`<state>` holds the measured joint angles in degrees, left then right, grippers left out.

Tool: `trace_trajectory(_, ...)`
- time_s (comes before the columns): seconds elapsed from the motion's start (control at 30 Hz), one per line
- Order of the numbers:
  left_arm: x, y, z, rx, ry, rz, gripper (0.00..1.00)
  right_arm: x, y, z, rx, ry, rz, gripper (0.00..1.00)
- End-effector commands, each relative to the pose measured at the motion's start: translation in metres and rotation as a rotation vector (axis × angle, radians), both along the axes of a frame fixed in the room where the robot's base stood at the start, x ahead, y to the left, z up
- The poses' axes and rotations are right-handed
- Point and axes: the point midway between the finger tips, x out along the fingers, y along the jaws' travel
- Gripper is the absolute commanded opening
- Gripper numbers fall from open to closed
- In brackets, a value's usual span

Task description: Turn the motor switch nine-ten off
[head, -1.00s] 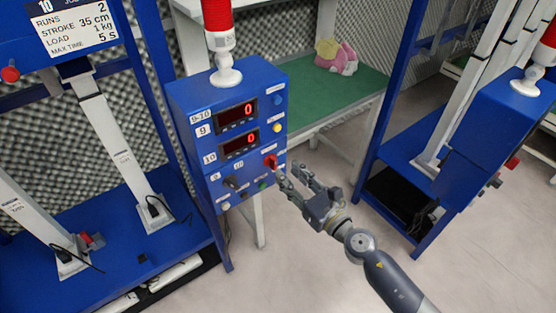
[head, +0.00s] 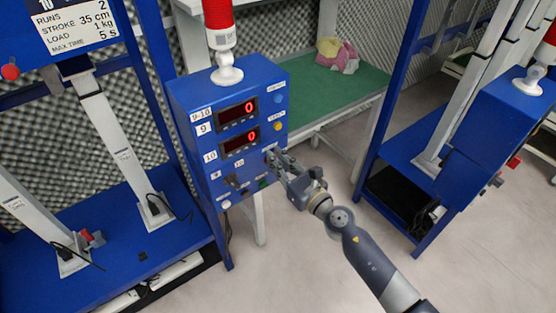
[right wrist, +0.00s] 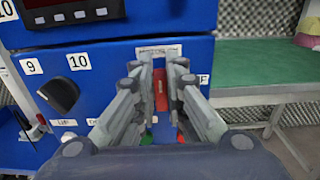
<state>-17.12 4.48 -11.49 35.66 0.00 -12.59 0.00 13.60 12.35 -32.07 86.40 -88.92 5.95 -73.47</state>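The blue control box (head: 190,110) has two red displays, each showing 0, with 9-10, 9 and 10 labels beside them. The red motor switch (right wrist: 161,95) is on its front, under a white label too small to read surely. My right gripper (head: 272,156) is at the lower right of the box front and hides most of the switch in the head view. In the right wrist view, its fingers (right wrist: 160,72) are drawn close on both sides of the red handle and look shut on it. The switch's exact angle is hard to tell. My left gripper is not in view.
A black knob (right wrist: 60,94) sits left of the fingers, with small buttons below. A red lamp (head: 219,25) stands on the box. Blue test frames stand left and right. A green-topped table (head: 335,95) with a pink and yellow item is behind.

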Motion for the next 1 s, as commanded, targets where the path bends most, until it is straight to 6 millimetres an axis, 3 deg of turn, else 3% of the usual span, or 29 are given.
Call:
trace_trajectory(0.47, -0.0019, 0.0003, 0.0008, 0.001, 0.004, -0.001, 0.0, 0.001, -0.0017, 0.0, 0.067, 0.049, 0.0, 0.0)
trace_trajectory(1.0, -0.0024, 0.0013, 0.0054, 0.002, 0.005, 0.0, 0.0, 0.0064, -0.009, -0.0026, 0.443, 0.321, -0.001, 0.0)
